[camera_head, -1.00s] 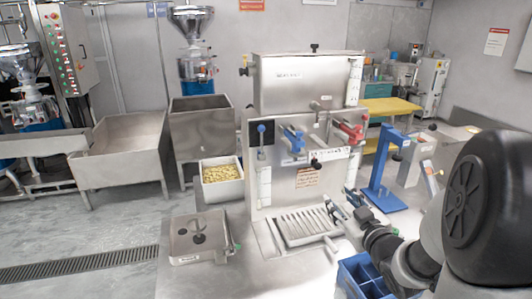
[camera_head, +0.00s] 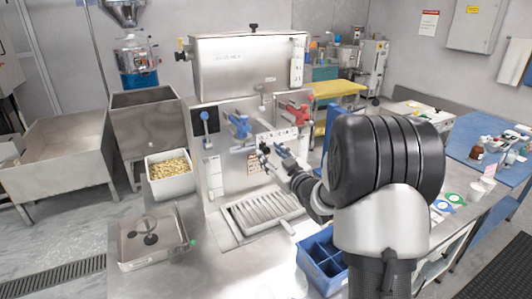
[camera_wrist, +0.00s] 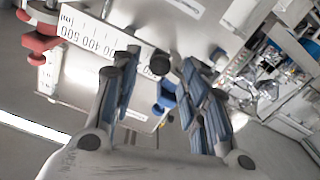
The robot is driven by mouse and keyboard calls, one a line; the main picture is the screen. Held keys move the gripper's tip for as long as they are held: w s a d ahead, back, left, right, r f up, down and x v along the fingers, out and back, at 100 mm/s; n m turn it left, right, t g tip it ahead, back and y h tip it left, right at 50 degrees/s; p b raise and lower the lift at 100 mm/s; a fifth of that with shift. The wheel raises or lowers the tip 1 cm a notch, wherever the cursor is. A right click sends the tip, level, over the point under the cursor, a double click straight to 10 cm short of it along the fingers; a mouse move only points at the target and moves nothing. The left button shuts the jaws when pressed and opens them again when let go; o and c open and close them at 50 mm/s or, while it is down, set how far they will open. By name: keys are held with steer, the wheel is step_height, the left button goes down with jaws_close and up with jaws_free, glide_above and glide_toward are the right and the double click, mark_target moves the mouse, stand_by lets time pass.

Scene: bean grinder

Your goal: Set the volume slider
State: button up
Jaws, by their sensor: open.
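The volume slider's black knob (camera_wrist: 160,64) shows in the wrist view at the end of a printed ml scale (camera_wrist: 92,42), between my fingertips in the picture. I cannot tell whether they touch it. In the head view the scale (camera_head: 277,136) runs across the front of the steel machine (camera_head: 245,80), below the blue and red handles. My gripper (camera_head: 272,156) is in front of that panel, just below the scale, and partly hides the slider area. In the wrist view my gripper (camera_wrist: 158,72) is open, with nothing clasped between its fingers.
The blue handle (camera_head: 238,125) and red handle (camera_head: 294,113) stick out above the scale. A slotted drip tray (camera_head: 262,212) lies below. A blue divided bin (camera_head: 322,262) sits below my arm.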

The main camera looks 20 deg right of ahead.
mark_target(267, 151)
steer(key=shift+w, duration=2)
steer(key=shift+c, duration=0.3)
jaws_close()
